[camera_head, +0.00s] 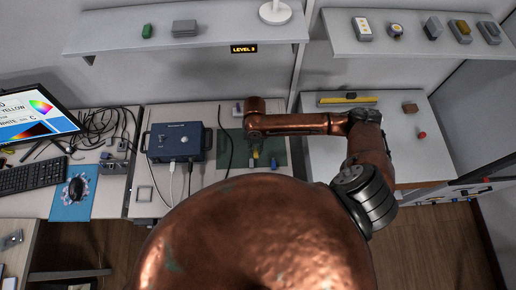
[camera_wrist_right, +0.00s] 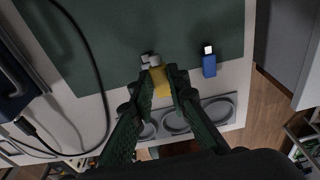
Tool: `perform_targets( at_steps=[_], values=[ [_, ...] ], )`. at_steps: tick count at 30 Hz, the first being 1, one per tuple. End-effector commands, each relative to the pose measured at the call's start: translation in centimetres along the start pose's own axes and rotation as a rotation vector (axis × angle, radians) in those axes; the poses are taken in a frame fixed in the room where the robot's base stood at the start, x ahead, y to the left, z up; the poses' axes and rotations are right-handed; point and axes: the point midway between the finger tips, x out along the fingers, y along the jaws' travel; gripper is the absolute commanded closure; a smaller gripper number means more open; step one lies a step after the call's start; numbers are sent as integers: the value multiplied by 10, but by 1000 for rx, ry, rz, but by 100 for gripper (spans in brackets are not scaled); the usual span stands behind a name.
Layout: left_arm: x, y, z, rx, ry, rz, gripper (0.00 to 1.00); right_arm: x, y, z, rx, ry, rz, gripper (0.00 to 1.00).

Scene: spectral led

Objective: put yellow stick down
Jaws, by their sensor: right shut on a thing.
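My right gripper (camera_head: 255,160) is over the dark green mat (camera_head: 268,146) on the middle table. In the right wrist view, its dark green fingers (camera_wrist_right: 160,88) are shut on the yellow stick (camera_wrist_right: 160,77). The stick's pale metal end points away from the gripper, over the mat. The yellow stick also shows as a small patch in the head view (camera_head: 256,154). I cannot tell whether it touches the mat. A blue stick (camera_wrist_right: 209,66) with a metal end lies on the mat to its right. My left gripper is not in view.
A grey tray (camera_wrist_right: 229,99) with round recesses lies along the mat's near edge. A blue box (camera_head: 180,143) with a knob and cables stands to the left. Bare mat lies beyond and left of the stick.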

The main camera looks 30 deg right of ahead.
Motion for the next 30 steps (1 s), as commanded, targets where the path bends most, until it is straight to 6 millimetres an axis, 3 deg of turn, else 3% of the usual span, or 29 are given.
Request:
perform_targets(
  at_steps=[6, 11, 18, 29, 30],
  values=[
    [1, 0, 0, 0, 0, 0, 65, 23, -7, 24, 1, -2, 2, 100],
    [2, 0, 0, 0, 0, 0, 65, 32, -11, 32, 2, -1, 0, 100],
    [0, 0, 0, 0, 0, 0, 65, 60, -10, 36, 1, -1, 1, 100],
    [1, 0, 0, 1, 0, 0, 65, 64, -10, 36, 0, -3, 1, 100],
    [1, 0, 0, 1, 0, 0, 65, 64, -10, 36, 0, -3, 1, 84]
  ],
)
